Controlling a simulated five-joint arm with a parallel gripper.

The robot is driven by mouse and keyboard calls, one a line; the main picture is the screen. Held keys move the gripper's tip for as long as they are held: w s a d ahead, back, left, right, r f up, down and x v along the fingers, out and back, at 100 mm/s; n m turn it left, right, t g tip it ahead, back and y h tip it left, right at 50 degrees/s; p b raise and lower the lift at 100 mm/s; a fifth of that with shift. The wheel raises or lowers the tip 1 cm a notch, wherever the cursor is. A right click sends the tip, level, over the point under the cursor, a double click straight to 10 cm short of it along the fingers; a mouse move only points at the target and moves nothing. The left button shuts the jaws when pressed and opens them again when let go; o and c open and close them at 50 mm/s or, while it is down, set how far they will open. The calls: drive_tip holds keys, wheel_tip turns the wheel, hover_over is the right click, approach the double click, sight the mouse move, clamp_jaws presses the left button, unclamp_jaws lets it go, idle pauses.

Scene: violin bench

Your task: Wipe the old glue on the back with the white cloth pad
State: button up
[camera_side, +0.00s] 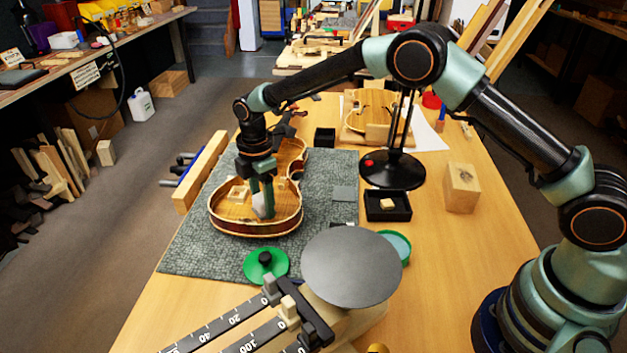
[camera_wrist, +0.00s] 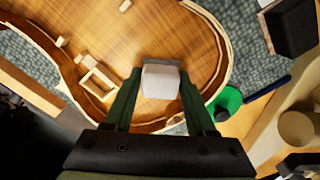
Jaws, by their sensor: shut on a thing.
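An open violin body (camera_side: 287,217) lies on the grey-green mat (camera_side: 190,258), its wooden back and inner edge showing. My gripper (camera_side: 263,202) reaches down over the lower part of the body. It is shut on the white cloth pad (camera_side: 259,211), which also shows between the fingers in the wrist view (camera_wrist: 160,82). The pad is low, over the back; I cannot tell whether it touches the wood. A pale wooden square frame (camera_side: 238,192) stands on the back beside it, seen also in the wrist view (camera_wrist: 98,84). I cannot make out the old glue.
A green lid with a black knob (camera_side: 265,265) lies in front of the body. A grey disc (camera_side: 351,267) stands at the front. To the right are a black tray (camera_side: 388,206) with a small block, a black lamp base (camera_side: 392,171) and a wooden block (camera_side: 462,188).

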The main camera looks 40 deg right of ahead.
drive_tip(key=shift+r, duration=4)
